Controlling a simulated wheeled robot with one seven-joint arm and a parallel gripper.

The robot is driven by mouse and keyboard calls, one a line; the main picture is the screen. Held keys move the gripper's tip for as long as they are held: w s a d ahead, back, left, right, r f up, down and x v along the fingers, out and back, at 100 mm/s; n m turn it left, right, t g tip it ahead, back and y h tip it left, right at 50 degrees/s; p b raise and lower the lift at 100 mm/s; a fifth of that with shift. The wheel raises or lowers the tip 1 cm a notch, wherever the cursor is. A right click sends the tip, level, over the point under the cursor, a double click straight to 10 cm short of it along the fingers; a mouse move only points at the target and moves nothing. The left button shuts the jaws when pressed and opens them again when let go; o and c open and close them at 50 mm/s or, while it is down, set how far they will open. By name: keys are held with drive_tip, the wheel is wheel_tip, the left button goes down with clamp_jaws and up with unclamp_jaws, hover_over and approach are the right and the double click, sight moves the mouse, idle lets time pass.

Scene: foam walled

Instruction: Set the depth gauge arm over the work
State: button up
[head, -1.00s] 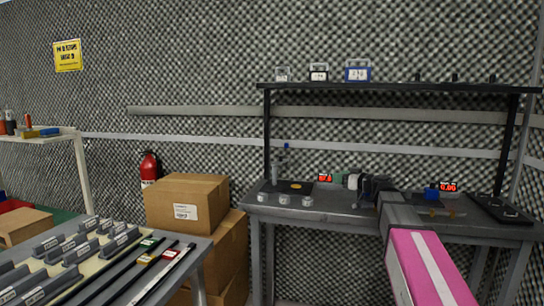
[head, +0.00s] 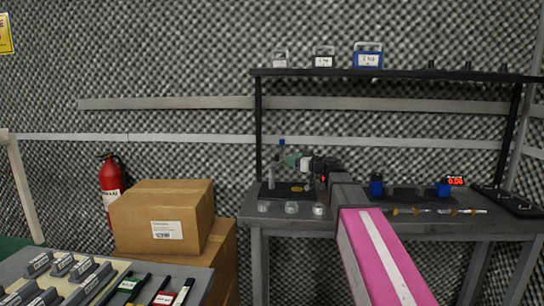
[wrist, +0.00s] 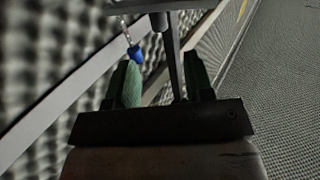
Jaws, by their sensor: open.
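The depth gauge stand (head: 271,177) rises from a dark base on the left part of the bench in the head view. A thin piece with a blue tip (head: 282,143) shows above it. A round gold piece (head: 297,189), apparently the work, lies on the base. My gripper (head: 287,160) is beside the upper part of the stand. In the wrist view, my gripper's green fingers (wrist: 160,78) are apart. A grey bar (wrist: 172,55) passes between or just beyond them, and the blue tip (wrist: 135,52) is near the left finger. Contact cannot be told.
Several small clear-and-silver pieces (head: 291,208) line the bench's (head: 290,222) front edge. Blue-ended instruments (head: 410,191) and a red display (head: 455,181) stand to the right. A shelf (head: 400,73) with weights overhangs the bench. Cardboard boxes (head: 160,215) stand left of it.

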sight(277, 159)
drive_tip(key=x, duration=0.9)
drive_tip(key=shift+w+a, duration=0.2)
drive_tip(key=shift+a, duration=0.1)
clamp_jaws()
